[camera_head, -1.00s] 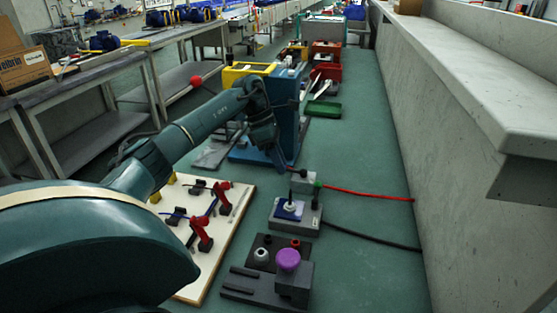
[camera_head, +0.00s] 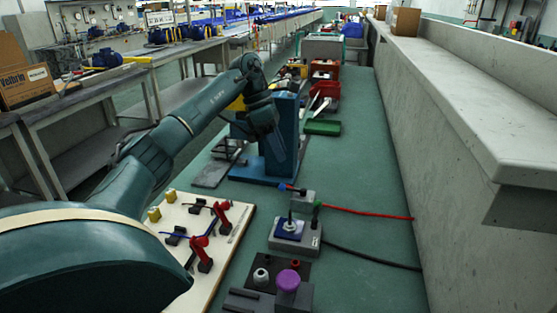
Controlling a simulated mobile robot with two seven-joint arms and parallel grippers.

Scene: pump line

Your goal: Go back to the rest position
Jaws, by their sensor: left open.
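My left arm comes in from the left and bends down at its wrist. My left gripper (camera_head: 276,150) hangs in front of the blue stand (camera_head: 289,112), open, with nothing seen between its fingers. Its dark fingers are hard to make out against the stand. Below it, apart from it, is a small grey block (camera_head: 302,197) with a blue-ended plug at its left and a red cable (camera_head: 365,212) to its right. My right gripper is not in view.
A grey box with a blue plate (camera_head: 289,230) and black cable stands in front. Nearer are a purple knob (camera_head: 288,281) and a white board (camera_head: 213,262) with red clamps. A green tray (camera_head: 322,127) lies behind.

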